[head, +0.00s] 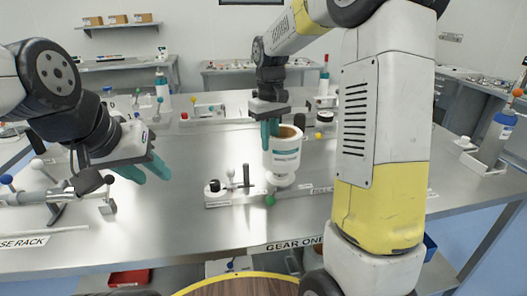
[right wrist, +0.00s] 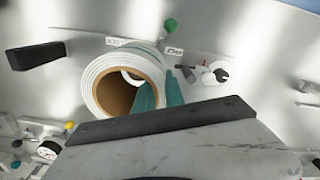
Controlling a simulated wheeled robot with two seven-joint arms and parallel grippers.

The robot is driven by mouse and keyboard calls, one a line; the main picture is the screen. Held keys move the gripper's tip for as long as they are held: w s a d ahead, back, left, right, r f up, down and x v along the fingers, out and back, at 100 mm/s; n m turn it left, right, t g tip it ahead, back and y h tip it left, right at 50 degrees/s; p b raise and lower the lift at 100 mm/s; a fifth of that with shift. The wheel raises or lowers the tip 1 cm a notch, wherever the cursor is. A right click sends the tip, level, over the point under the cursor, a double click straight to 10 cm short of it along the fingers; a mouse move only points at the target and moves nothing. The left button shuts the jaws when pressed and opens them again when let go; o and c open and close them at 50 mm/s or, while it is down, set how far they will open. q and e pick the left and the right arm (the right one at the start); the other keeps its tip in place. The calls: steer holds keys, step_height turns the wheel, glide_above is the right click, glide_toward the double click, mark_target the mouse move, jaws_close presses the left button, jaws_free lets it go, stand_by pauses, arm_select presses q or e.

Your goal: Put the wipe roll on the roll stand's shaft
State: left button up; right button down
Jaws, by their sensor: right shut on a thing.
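The wipe roll (head: 286,158) is a white cylinder with a teal label band and a brown core, upright above the middle of the bench. My right gripper (head: 269,131) is shut on the left side of its wall. In the right wrist view the roll (right wrist: 92,88) shows its open brown core, beside the teal fingers of my right gripper (right wrist: 160,92). A white round part (head: 281,181) sits just below the roll, perhaps the roll stand; no shaft shows clearly, and the roll may hide it. My left gripper (head: 147,171) is open and empty over the bench's left side.
A small fixture with a dark upright post (head: 245,174) stands left of the roll. A green ball knob (head: 270,200) is in front.

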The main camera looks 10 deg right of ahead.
mark_target(270, 154)
steer(key=shift+f, duration=2.2)
steer(key=shift+f, duration=0.15)
steer(key=c, duration=1.4)
jaws_free()
